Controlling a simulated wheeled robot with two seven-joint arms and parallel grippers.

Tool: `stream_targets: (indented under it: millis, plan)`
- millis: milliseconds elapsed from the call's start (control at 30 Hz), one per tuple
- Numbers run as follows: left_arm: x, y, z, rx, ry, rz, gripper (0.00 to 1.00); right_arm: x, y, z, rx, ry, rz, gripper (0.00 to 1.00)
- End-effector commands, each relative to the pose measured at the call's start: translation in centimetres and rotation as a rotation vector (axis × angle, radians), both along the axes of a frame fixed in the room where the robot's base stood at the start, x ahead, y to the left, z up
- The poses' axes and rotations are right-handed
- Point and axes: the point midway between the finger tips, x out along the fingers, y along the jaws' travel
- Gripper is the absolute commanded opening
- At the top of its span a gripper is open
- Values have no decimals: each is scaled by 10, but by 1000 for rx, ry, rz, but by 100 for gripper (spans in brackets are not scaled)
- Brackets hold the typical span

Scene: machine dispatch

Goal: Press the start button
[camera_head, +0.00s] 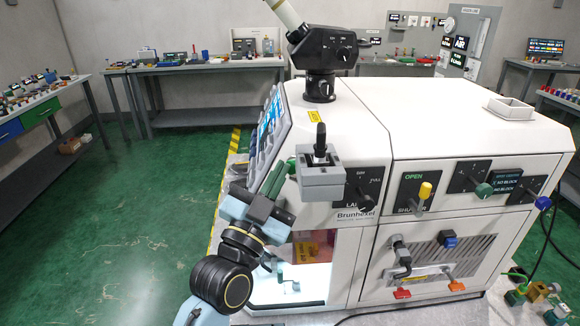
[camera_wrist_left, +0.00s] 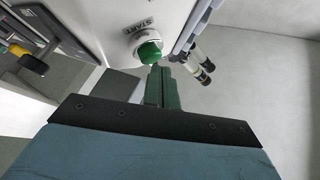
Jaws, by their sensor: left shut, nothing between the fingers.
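The start button is a round green cap (camera_wrist_left: 149,53) in a white collar marked START, on the machine's pale panel in the left wrist view. In the head view it is a small bit of green (camera_head: 292,167) at the machine's front-left edge, beside the grey joystick box. My left gripper (camera_head: 277,175) is shut and empty, its dark green fingers pointing up toward the button. In the left wrist view the fingertips (camera_wrist_left: 160,68) are right beside the button's lower edge; I cannot tell whether they touch it. My right gripper is not in view.
The white machine (camera_head: 460,120) fills the middle and right. A grey joystick box (camera_head: 320,178) juts out close to my left fingers, and a tilted screen panel (camera_head: 270,125) stands behind them. The green floor (camera_head: 130,230) at left is clear.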

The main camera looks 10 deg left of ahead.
Motion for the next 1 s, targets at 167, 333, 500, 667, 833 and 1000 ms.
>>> stream_targets:
  millis: [167,333,500,667,833,1000]
  plan:
    - [1,-1,0,-1,0,0,0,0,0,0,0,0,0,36]
    - [3,-2,-1,-1,-1,0,0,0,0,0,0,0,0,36]
    - [5,-3,-2,-1,0,0,0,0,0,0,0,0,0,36]
    - [6,-3,-3,-2,1,0,0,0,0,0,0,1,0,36]
    - [7,-4,-3,-1,1,0,0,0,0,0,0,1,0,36]
    - [7,-4,-3,0,1,-1,0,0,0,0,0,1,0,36]
